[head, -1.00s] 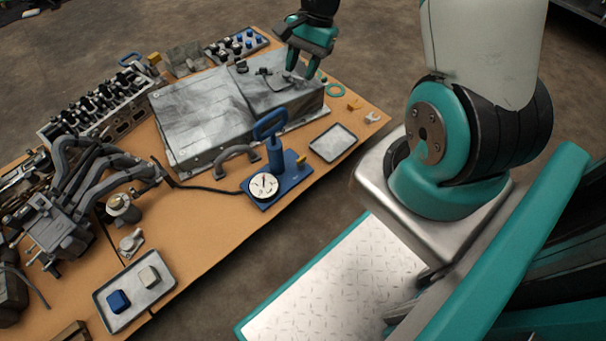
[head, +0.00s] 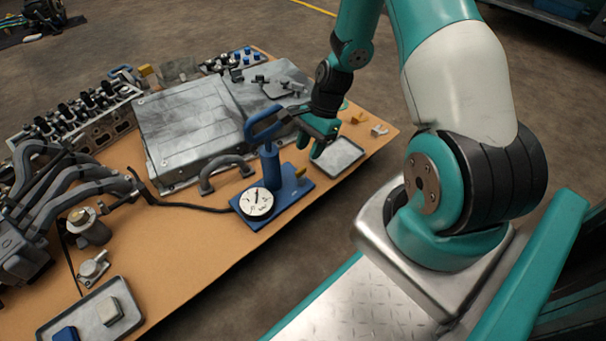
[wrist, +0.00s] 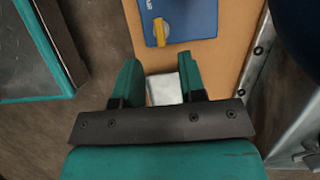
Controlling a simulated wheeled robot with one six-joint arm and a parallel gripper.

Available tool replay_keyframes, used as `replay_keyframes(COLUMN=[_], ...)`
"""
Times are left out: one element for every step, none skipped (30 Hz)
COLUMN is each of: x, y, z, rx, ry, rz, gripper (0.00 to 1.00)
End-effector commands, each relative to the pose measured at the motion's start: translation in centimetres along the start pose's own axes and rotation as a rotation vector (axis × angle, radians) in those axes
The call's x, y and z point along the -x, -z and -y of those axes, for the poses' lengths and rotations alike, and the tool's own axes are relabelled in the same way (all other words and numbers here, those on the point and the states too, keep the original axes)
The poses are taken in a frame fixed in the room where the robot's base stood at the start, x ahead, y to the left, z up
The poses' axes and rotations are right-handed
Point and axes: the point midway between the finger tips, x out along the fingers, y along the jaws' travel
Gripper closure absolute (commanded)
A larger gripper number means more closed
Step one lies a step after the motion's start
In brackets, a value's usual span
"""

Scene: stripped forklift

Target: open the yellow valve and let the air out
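The yellow valve (head: 300,171) is a small lever on the right end of the blue pump base (head: 290,192). In the wrist view the yellow valve (wrist: 160,31) lies on the blue plate at top centre, ahead of my fingertips. The pump has an upright blue body and handle (head: 263,125), a white dial gauge (head: 257,203) and a dark hose. My gripper (head: 311,146) is above and behind the valve, near the small tray. In the wrist view my gripper (wrist: 158,75) has its fingers apart, and they do not touch the valve.
A small grey tray (head: 338,157) lies right of the pump. A large metal box (head: 185,125) and a grey curved handle (head: 222,166) are behind it. Another tray (head: 60,318) holds a blue and a pale block. The table's front edge is close to the pump.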

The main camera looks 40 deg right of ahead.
Motion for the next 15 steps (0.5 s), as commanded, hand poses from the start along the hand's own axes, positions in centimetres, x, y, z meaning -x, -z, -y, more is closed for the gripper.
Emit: replay_keyframes(x=[-1.9, -2.5, -3.2, -3.7, -4.2, -4.7, -5.1, -5.4, -5.7, -5.9, -6.1, -6.2, -6.3, -6.3, -6.4], y=[0.2, 0.2, 0.2, 0.2, 0.2, 0.1, 0.1, 0.1, 0.1, 0.1, 0.1, 0.0, 0.0, 0.0, 0.0], z=[0.0, 0.0, 0.0, 0.0, -0.1, 0.0, 0.0, 0.0, 0.0, 0.0, 0.0, 0.0, 0.0, 0.0, 0.0], rx=[0.002, 0.002, 0.001, 0.001, 0.001, 0.001, 0.001, 0.001, 0.001, 0.001, 0.001, 0.001, 0.001, 0.001, 0.001], ry=[-0.003, -0.003, -0.002, -0.002, -0.003, -0.002, -0.002, -0.001, -0.001, -0.001, -0.001, -0.001, -0.001, -0.001, -0.001], rz=[0.001, 0.001, 0.001, 0.001, 0.001, 0.001, 0.0, 0.0, 0.0, 0.0, 0.0, 0.0, 0.0, 0.0, 0.0], gripper=[0.63, 0.63, 0.63, 0.63, 0.63, 0.63, 0.63, 0.63, 0.63, 0.63, 0.63, 0.63, 0.63, 0.63, 0.63])
